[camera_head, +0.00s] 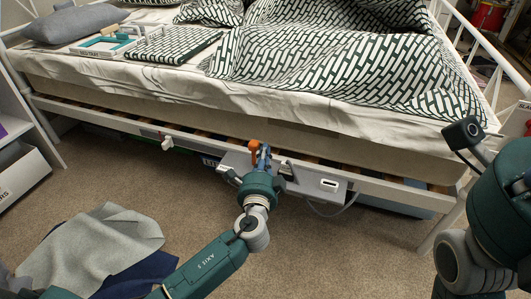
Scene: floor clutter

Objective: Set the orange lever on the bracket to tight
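My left gripper (260,163) reaches up from below to the bed's side rail, its fingers against a grey panel (315,180) there. A small upright orange piece (254,148) shows at its fingertips, with a blue piece beside it. The fingers are too small and overlapped to tell whether they are shut on it. I cannot tell for sure which one is the bracket's lever, and no tight mark is readable. My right arm is at the right edge, its fingers out of view.
The bed (330,110) stands above the rail, with patterned bedding and a tray (105,47) on top. A grey cloth (95,245) lies on the carpet at lower left, over a dark blue one. A cable hangs below the panel. The carpet at centre right is clear.

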